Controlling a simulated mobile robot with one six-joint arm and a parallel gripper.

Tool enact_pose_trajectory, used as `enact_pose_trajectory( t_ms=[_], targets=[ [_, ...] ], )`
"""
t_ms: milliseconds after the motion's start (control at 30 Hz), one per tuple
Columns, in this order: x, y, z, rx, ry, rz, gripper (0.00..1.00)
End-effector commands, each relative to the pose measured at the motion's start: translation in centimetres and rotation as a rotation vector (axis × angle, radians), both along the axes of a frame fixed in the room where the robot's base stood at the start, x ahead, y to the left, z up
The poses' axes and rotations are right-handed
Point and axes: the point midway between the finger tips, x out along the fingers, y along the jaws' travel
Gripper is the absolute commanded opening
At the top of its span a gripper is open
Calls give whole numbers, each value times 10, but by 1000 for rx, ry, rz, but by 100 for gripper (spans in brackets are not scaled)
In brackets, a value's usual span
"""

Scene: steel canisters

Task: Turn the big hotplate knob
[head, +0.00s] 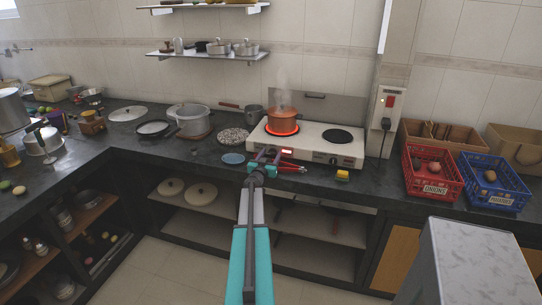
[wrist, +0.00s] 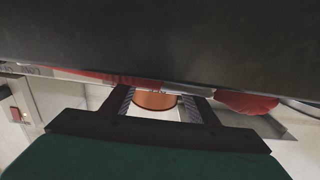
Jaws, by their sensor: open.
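The white hotplate (head: 357,151) stands on the dark counter with two plates. An orange pot (head: 283,120) steams on its glowing left plate; the black right plate (head: 336,136) is bare. A lit red display (head: 287,152) shows on the front panel. Small dark marks right of it may be knobs, too small to make out. My gripper (head: 265,156) is open in front of the panel's left part and hides some of it. In the wrist view my two fingers (wrist: 162,105) are apart, with an orange-brown shape between them, probably the pot; no knob is clear there.
Red-handled tongs (head: 291,169) lie on the counter just right of my gripper. A blue dish (head: 233,158) and patterned mat (head: 232,135) are left. A yellow sponge (head: 342,175) lies by the front edge. Red (head: 432,186) and blue (head: 492,194) crates stand farther right.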

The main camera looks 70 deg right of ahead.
Motion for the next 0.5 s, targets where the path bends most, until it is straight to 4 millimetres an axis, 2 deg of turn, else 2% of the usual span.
enact_pose_trajectory(
  t_ms=[100, 333, 500],
  targets=[
    [0, 0, 0, 0, 0, 0, 53],
    [0, 0, 0, 0, 0, 0, 14],
    [0, 0, 0, 1, -11, -1, 12]
  ],
)
